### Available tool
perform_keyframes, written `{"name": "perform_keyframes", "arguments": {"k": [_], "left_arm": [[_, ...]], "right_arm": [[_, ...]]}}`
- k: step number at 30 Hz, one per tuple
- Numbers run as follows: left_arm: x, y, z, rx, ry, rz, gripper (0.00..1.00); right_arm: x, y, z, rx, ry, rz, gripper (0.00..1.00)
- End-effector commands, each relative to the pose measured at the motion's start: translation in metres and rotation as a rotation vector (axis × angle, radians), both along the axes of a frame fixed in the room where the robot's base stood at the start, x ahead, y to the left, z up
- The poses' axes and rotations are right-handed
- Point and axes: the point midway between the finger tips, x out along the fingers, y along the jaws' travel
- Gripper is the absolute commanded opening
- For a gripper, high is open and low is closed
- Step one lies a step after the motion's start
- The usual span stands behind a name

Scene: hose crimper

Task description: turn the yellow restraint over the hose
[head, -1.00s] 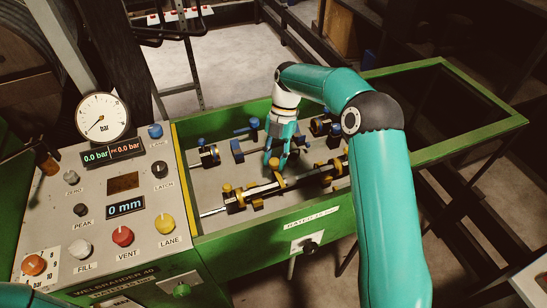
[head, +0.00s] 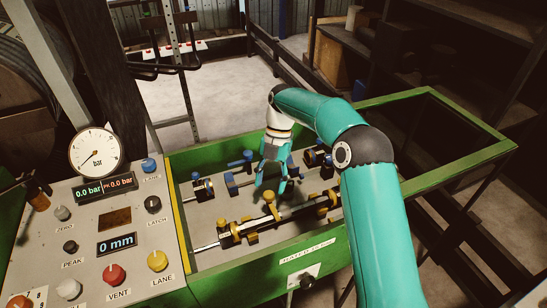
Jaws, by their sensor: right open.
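The hose (head: 290,214) appears as a dark rod-like line lying lengthwise in the green-framed bed, with black and yellow fittings along it. A yellow piece (head: 268,197), which may be the restraint, stands up at the middle of this line; I cannot tell whether it lies over the hose. Another yellow knob (head: 221,225) stands near the left end. My right gripper (head: 272,186) points down, open, with its teal fingers spread just behind and above the middle yellow piece. I cannot tell whether they touch it. My left gripper is out of view.
Blue-handled clamps (head: 232,182) stand behind the hose line. The control panel (head: 130,220) with its gauge (head: 96,152) and knobs is at the left. The green frame rim (head: 455,165) bounds the bed; its right part looks empty.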

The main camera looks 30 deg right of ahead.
Motion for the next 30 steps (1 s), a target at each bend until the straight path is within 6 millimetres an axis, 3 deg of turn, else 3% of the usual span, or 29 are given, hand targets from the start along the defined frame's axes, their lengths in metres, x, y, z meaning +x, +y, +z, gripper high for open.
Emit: {"name": "perform_keyframes", "arguments": {"k": [7,13,30], "left_arm": [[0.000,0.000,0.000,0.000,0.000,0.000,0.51],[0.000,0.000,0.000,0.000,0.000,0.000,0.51],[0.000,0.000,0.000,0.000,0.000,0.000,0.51]], "right_arm": [[0.012,-0.013,0.041,-0.001,-0.006,-0.001,0.57],[0.018,-0.021,0.064,0.000,-0.004,0.000,0.57],[0.021,-0.027,0.084,0.000,-0.004,0.000,0.57]]}}
